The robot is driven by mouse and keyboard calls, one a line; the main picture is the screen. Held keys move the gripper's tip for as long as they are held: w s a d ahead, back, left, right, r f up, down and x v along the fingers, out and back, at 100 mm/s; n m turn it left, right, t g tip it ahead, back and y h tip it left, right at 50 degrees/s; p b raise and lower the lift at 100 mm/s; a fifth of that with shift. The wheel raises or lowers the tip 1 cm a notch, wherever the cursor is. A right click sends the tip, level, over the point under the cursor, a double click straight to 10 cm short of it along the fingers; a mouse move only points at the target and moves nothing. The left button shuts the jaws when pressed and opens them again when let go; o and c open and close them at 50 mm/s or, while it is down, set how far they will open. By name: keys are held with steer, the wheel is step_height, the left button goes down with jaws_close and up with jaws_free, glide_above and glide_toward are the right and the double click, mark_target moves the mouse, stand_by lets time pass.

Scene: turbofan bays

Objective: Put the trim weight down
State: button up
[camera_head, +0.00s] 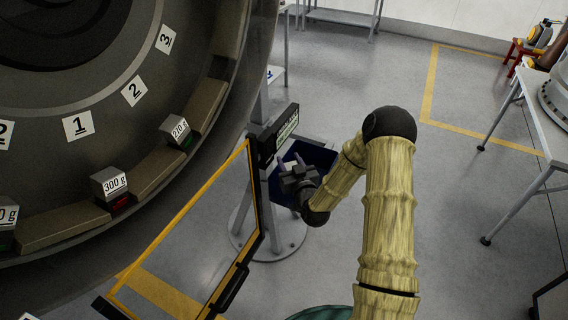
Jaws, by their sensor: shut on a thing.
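My gripper (290,166) is at the end of my arm, over a dark blue bin (322,157) on a stand. Its fingers point up and left in the picture. Other weights sit on the rim of the large turbofan ring (100,110): one marked 300 g (112,184), one marked 270 g (178,130), and one cut off at the left edge (7,215).
A yellow-edged panel (195,235) stands between the ring and my arm. A black sign (280,135) rises beside the bin, above a round stand base (270,240). A grey table (535,110) is at the right. Open floor lies behind my arm.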

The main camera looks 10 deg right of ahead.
steer(key=shift+w+a+f, duration=0.6)
steer(key=shift+a+f, duration=0.25)
steer(key=shift+f, duration=0.35)
steer(key=shift+s+f+b, duration=0.1)
steer(key=shift+f+b, duration=0.2)
steer(key=shift+b, duration=0.2)
steer(key=o, duration=1.2)
steer(key=shift+f, duration=0.1)
steer(key=shift+d, duration=0.1)
